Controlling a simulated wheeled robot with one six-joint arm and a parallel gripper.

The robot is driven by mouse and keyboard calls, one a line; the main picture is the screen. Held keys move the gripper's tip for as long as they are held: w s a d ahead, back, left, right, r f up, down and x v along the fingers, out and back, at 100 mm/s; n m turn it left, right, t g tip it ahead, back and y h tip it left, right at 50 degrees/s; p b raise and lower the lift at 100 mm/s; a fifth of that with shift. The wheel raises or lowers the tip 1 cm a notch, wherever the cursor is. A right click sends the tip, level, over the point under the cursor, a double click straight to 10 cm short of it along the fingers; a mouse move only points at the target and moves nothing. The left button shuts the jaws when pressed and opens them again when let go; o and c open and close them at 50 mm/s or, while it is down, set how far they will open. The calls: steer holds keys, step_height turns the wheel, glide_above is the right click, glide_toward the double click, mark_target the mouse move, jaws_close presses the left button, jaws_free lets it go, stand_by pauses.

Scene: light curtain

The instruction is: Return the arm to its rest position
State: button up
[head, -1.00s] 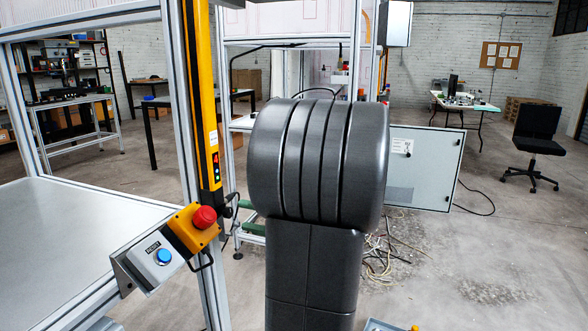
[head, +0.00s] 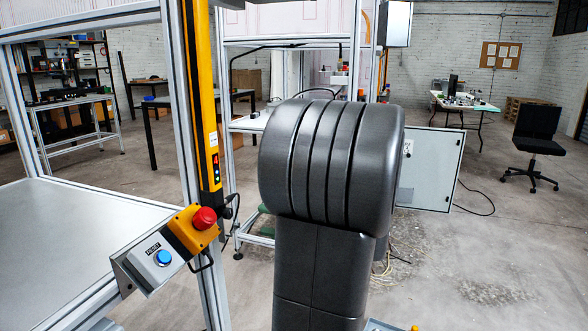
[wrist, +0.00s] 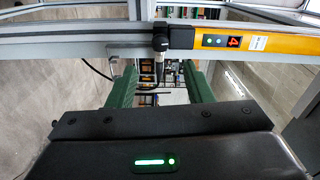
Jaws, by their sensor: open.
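My gripper (wrist: 159,75) shows in the wrist view as two dark green fingers set wide apart, with nothing held between them. Its dark body with a lit green bar fills the bottom of that view. In the head view my dark grey arm link stands large in the middle and hides most of what lies behind it. The yellow light curtain post (head: 205,110) with a red 4 stands left of the arm. It also crosses the top right of the wrist view (wrist: 230,40), beyond the gripper.
A box with a red emergency stop (head: 204,218) and a blue reset button (head: 163,257) is fixed by the post, left of my arm. A metal table (head: 60,230) fills the left. A grey cabinet (head: 430,170) stands behind right. Open floor lies at right.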

mark_target(230, 214)
steer(key=x, duration=0.9)
steer(key=shift+s, duration=0.1)
steer(key=shift+d+f+n+b, duration=0.15)
steer(key=shift+f+n+b, duration=0.1)
steer(key=shift+n+b, duration=0.35)
steer(key=shift+d+r+n+b, duration=0.1)
steer(key=shift+n+b, duration=0.55)
steer(key=shift+n, duration=0.25)
steer(key=n+b, duration=0.1)
steer(key=n, duration=0.5)
steer(key=shift+r+b, duration=0.15)
steer(key=shift+b, duration=0.2)
steer(key=n, duration=0.4)
steer(key=shift+s+r, duration=0.1)
steer(key=shift+r, duration=0.05)
steer(key=shift+n+p, duration=1.15)
steer(key=shift+n, duration=0.95)
steer(key=shift+s, duration=0.1)
